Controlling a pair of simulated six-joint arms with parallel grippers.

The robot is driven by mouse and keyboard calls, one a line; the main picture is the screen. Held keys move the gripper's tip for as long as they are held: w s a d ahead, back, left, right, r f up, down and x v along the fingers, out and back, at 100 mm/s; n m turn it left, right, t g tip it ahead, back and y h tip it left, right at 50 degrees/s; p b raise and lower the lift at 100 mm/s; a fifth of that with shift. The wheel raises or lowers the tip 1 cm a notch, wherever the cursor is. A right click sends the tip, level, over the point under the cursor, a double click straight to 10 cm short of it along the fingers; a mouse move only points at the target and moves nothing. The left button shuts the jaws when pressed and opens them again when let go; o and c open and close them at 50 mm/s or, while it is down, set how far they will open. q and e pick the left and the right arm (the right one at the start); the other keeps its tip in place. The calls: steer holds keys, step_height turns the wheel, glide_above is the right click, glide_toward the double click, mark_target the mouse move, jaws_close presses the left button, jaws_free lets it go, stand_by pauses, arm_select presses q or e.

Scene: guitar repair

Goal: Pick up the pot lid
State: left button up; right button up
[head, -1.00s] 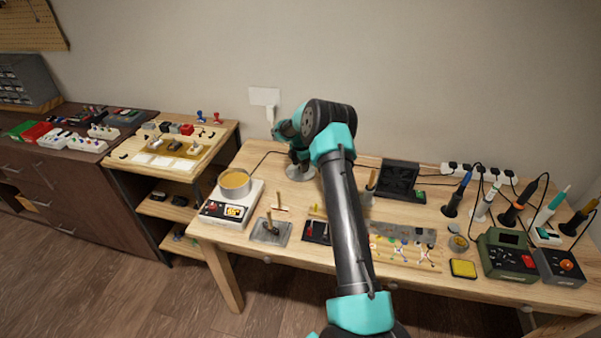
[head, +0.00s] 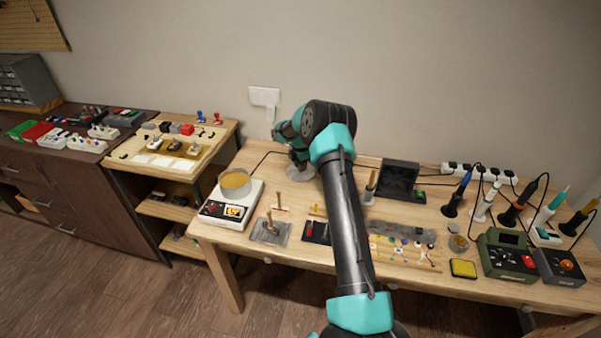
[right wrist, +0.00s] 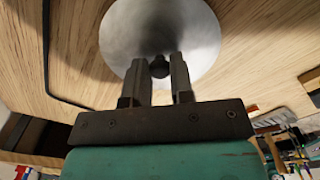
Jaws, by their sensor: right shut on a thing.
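The pot lid (head: 298,173) is a round grey metal disc at the back of the wooden workbench, below the wall outlet. It also shows in the right wrist view (right wrist: 198,32), with a dark knob (right wrist: 160,67) on top. My right gripper (right wrist: 160,75) is shut on the knob, one finger on each side. In the head view my right gripper (head: 297,156) is over the lid, partly hidden by my arm. I cannot tell whether the lid touches the bench. My left gripper is not in view.
An open metal pot (head: 235,184) stands on a white device (head: 232,207) at the bench's left end. Soldering irons, a power strip (head: 478,172) and a green station (head: 505,255) crowd the right side. A dark cable (head: 262,157) runs behind the pot.

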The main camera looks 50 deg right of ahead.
jaws_close()
steer(key=shift+r, duration=0.15)
step_height(320, 180, up, 3)
steer(key=shift+r, duration=0.15)
steer(key=s+a, duration=0.3)
steer(key=a, duration=0.1)
steer(key=s+a+r, duration=0.1)
steer(key=s+a, duration=0.6)
steer(key=a, duration=0.1)
steer(key=shift+s+r, duration=0.2)
steer(key=shift+s, duration=0.1)
